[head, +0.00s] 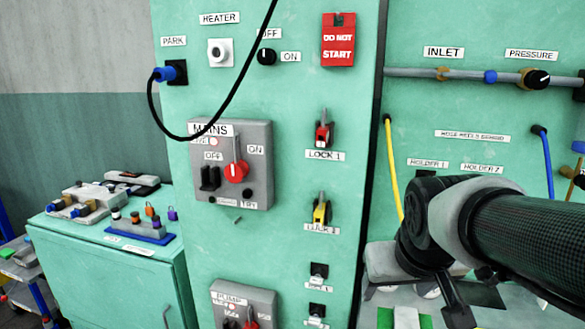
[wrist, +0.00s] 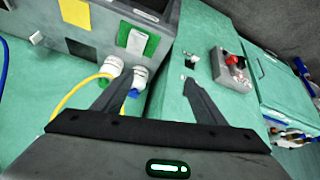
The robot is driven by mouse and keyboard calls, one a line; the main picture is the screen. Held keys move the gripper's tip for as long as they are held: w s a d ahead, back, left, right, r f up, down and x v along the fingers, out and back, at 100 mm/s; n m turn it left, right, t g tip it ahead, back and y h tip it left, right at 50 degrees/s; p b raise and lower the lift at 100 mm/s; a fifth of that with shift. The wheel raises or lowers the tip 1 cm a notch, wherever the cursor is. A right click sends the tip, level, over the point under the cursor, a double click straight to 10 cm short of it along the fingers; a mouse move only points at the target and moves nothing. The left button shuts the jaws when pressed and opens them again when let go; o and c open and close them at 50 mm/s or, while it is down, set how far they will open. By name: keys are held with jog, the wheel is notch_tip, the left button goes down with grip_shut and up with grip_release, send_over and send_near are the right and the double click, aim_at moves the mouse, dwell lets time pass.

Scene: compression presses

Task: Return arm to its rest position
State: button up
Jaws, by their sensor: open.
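My gripper (wrist: 155,95) shows in the wrist view with its two dark fingers spread apart and nothing between them. Beyond the fingers are the green cabinet and a grey box with white fittings, but I cannot tell the distance. In the head view my black arm (head: 520,235) reaches in from the right edge, in front of the right-hand green panel. Its end bends down at the lower right, and the fingertips are not clearly seen there.
A black cable (head: 225,105) hangs from the blue plug. A yellow hose (head: 392,170) runs behind my arm. A low cabinet (head: 110,270) holds parts at left.

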jog(key=s+a, duration=0.4)
jog(key=s, duration=0.5)
notch_tip(320, 180, up, 16)
jog(key=y+p, duration=0.1)
jog(key=p, duration=1.4)
jog(key=shift+s+d+g, duration=0.15)
jog(key=shift+s+g, duration=0.15)
jog(key=shift+s, duration=0.15)
